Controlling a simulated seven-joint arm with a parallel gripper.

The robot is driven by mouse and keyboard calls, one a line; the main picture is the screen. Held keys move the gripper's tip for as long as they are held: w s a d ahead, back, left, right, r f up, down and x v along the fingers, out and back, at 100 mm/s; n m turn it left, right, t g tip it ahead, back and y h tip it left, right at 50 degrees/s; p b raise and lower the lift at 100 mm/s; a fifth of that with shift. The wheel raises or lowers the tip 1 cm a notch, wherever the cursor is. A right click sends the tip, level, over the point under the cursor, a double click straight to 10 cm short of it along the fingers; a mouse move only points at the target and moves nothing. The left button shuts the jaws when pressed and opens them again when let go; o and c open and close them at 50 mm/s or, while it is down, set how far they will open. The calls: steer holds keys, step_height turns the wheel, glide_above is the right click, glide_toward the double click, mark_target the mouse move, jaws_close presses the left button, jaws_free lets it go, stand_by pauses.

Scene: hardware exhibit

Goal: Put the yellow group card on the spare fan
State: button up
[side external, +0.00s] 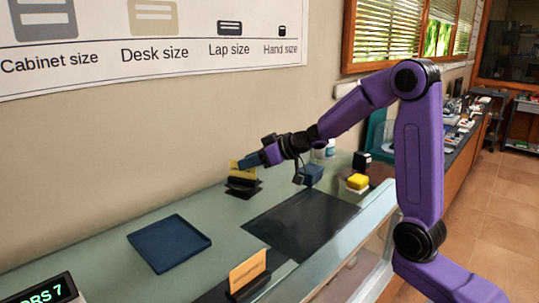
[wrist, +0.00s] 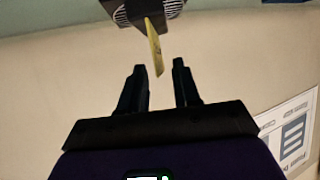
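The yellow card (side external: 236,167) stands upright in a dark holder (side external: 243,187) near the wall, partly hidden by my gripper (side external: 250,161). In the wrist view, the yellow card (wrist: 154,46) shows edge-on, joined to a dark block with grey ribbed sides (wrist: 149,12). My gripper (wrist: 158,66) is open, its two dark fingers apart. The card lies just beyond the fingertips, roughly between them, and does not appear gripped. An orange-yellow card (side external: 247,270) stands in another black holder at the front. I cannot tell which object is the spare fan.
A dark blue tray (side external: 169,243) lies on the left of the green counter, with a black panel (side external: 303,224) to its right. A blue object (side external: 311,175), a yellow-topped block (side external: 357,182) and a black box (side external: 362,161) stand farther back. A lit display (side external: 50,292) is front left.

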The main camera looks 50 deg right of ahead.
steer(key=v, duration=1.1)
steer(key=shift+s, duration=0.3)
steer(key=shift+r, duration=0.1)
